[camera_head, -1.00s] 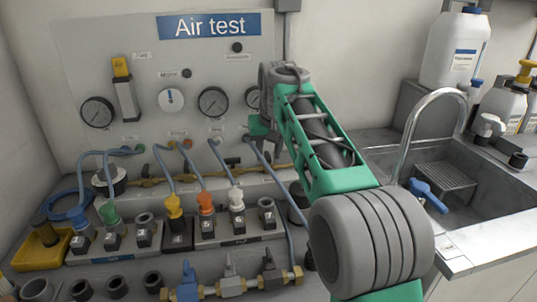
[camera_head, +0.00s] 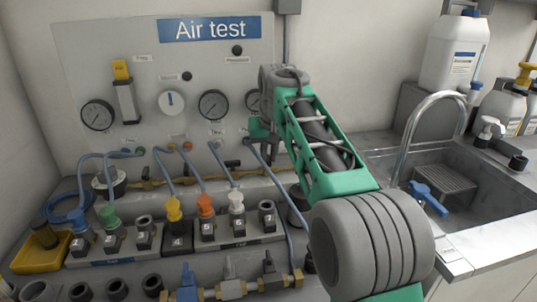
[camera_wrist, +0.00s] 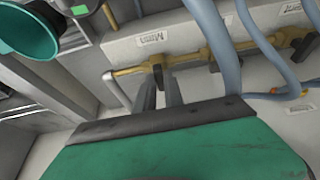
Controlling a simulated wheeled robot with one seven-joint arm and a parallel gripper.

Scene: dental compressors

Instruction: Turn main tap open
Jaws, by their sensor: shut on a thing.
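In the wrist view, a small dark tap handle (camera_wrist: 157,76) sits on a brass pipe (camera_wrist: 130,72) below a white label (camera_wrist: 152,39) on the ledge. I take this handle to be the main tap; the label is too blurred to read surely. My gripper (camera_wrist: 160,88) has its two grey fingers at the handle, shut on it, with the handle partly hidden between the tips. In the head view, my gripper (camera_head: 266,150) is at the right part of the brass pipe (camera_head: 150,182), below the gauges, and my arm hides the tap there.
Blue hoses (camera_head: 203,180) hang from the panel (camera_head: 75,50) to coloured connectors left of my gripper. Blue hoses (camera_wrist: 245,50) also pass close on the right in the wrist view. A sink (camera_head: 440,185) with a curved faucet (camera_head: 405,135) stands to the right.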

